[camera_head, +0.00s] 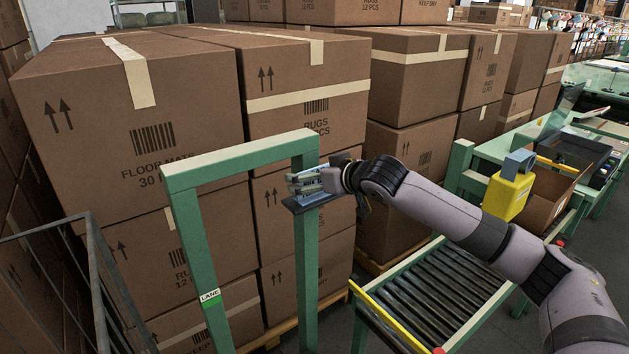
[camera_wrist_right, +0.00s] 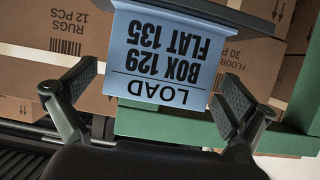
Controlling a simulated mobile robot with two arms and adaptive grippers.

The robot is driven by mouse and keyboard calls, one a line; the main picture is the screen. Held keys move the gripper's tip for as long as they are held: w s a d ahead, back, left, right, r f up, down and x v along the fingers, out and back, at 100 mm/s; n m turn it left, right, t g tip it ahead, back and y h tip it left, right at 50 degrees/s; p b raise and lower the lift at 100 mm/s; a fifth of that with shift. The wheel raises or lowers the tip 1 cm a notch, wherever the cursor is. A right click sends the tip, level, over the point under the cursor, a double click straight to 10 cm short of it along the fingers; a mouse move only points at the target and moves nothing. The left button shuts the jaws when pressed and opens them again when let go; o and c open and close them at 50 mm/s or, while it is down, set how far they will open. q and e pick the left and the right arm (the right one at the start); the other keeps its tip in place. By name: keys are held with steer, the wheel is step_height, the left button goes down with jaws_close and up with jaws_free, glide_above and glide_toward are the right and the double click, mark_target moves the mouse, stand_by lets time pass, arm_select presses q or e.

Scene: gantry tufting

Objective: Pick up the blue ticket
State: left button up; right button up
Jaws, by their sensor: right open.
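The blue ticket (camera_wrist_right: 168,52) fills the upper middle of the right wrist view. It carries dark print reading LOAD, BOX 129, FLAT 135, upside down there. It sits against a dark ledge (camera_wrist_right: 228,13) by the green frame (camera_head: 236,160). My right gripper (camera_head: 304,183) is at the frame's right post in the head view. In the right wrist view its two black finger pads (camera_wrist_right: 155,97) stand apart, one on each side of the ticket's near end, with gaps visible. In the head view the gripper largely hides the ticket. My left gripper is not in view.
Stacked brown cartons (camera_head: 190,110) stand close behind the frame. A roller conveyor (camera_head: 440,290) with a yellow edge lies below my right arm. A yellow container (camera_head: 508,192) and an open carton (camera_head: 548,197) are at right. A grey railing (camera_head: 95,262) stands at lower left.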

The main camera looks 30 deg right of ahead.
steer(key=shift+c, duration=0.4)
steer(key=c, duration=0.6)
